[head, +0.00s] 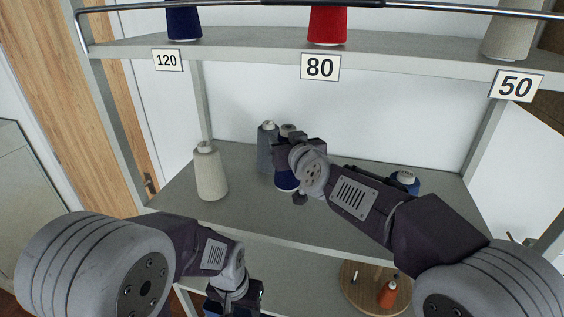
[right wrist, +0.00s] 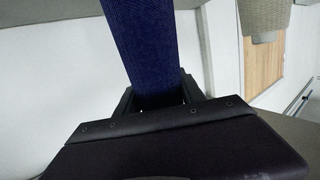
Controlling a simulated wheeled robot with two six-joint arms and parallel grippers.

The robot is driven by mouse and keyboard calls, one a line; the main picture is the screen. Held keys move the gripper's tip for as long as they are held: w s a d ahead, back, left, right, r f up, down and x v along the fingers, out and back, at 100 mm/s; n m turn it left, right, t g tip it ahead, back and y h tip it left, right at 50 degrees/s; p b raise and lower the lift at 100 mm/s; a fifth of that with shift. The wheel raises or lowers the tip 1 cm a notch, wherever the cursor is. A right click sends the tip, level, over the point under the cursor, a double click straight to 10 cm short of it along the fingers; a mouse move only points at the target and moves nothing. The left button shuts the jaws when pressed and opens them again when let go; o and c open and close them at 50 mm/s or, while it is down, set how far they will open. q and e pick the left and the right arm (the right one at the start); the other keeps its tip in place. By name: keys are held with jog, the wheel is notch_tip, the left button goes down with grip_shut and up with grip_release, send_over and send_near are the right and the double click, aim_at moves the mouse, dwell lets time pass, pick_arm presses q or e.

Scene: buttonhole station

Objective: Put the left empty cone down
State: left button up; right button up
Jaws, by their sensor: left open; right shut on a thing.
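A cream cone (head: 210,173) stands upright at the left of the middle shelf. A grey cone (head: 266,150) stands farther back near the shelf's centre. My right gripper (head: 293,173) is shut on a dark blue cone (head: 286,181), partly hidden by the gripper; the cone also fills the middle of the right wrist view (right wrist: 140,45). My left gripper (head: 234,299) is open, low at the bottom edge of the head view, in front of the shelf; its fingertips are mostly cut off. I cannot tell which cone is the empty one.
Another blue cone (head: 406,180) stands behind my right arm. The upper shelf (head: 240,47) carries blue, red and cream cones above labels 120, 80 and 50. Below, a round wooden board (head: 358,299) holds a small orange cone (head: 388,293). The middle shelf's front left is clear.

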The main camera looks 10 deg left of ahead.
aim_at(286, 181)
notch_tip(286, 181, down, 7)
jog(key=a, duration=0.2)
jog(key=shift+s+a+b, duration=0.25)
jog(key=shift+s+b, duration=0.15)
jog(key=shift+s, duration=0.05)
jog(key=o, duration=1.4)
jog(key=shift+r, duration=0.1)
pick_arm(q)
jog(key=shift+w+f, duration=0.2)
jog(key=shift+w, duration=0.2)
pick_arm(e)
jog(key=shift+s, duration=0.25)
